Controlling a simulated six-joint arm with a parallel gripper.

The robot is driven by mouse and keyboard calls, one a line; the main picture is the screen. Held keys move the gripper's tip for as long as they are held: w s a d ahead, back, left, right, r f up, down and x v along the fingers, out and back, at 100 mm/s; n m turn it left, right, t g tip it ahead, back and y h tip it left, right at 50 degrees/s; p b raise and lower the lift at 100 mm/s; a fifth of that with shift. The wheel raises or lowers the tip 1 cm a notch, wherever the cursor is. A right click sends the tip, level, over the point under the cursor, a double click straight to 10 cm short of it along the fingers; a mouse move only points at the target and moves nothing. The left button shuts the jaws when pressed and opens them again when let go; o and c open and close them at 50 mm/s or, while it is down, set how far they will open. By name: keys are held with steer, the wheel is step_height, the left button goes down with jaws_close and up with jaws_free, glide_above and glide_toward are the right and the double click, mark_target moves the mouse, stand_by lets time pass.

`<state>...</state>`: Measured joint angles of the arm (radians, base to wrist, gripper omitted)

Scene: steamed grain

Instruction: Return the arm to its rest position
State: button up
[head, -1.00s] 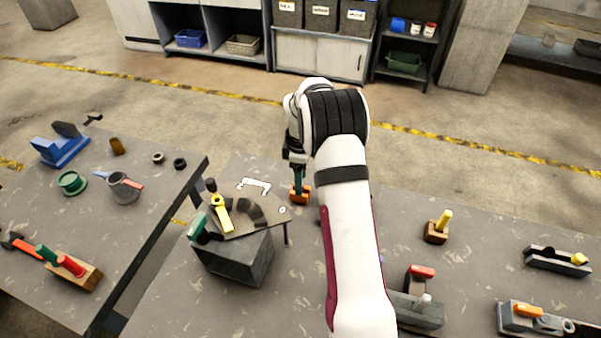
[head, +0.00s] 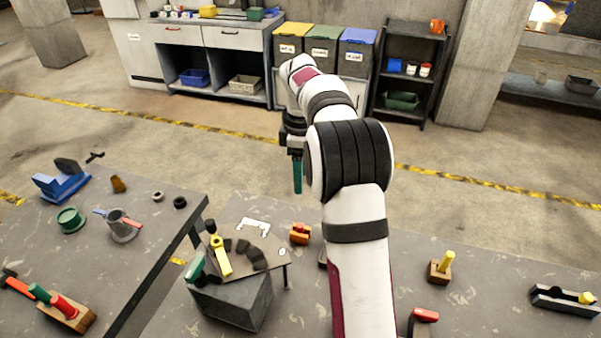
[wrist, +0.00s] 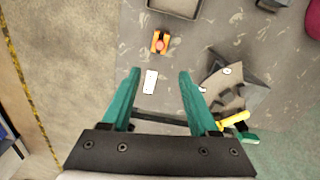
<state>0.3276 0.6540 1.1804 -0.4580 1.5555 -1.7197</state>
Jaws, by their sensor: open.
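My gripper (head: 297,176) is raised in the head view, with its green fingers pointing down beyond the far edge of the workbench. In the wrist view my gripper (wrist: 153,92) has its two green fingers spread apart with nothing between them. My white arm (head: 357,262) reaches up from the bottom of the head view. A small orange block with a red top (head: 300,234) stands on the bench below and apart from the fingers. The block also shows in the wrist view (wrist: 159,42), ahead of the fingertips.
A dark block with a fan-shaped plate and yellow lever (head: 221,256) stands left of the arm. A wooden block with a yellow peg (head: 440,268) stands on the right. Open floor lies behind.

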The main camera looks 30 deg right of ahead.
steer(key=s+a+r+m, duration=0.6)
steer(key=s+a, duration=0.5)
steer(key=s, duration=0.1)
steer(key=s+a+f+m, duration=0.1)
steer(key=s+a+m, duration=0.1)
steer(key=s, duration=0.5)
steer(key=s+a+f+m+y, duration=0.1)
steer(key=s+a+f+m, duration=0.1)
steer(key=s+m, duration=0.3)
steer(key=s+a+f+m, duration=0.2)
steer(key=s+a+m, duration=0.1)
steer(key=s, duration=0.6)
steer(key=shift+a+f+y, duration=0.15)
steer(key=shift+a+y, duration=0.25)
steer(key=shift+a, duration=0.15)
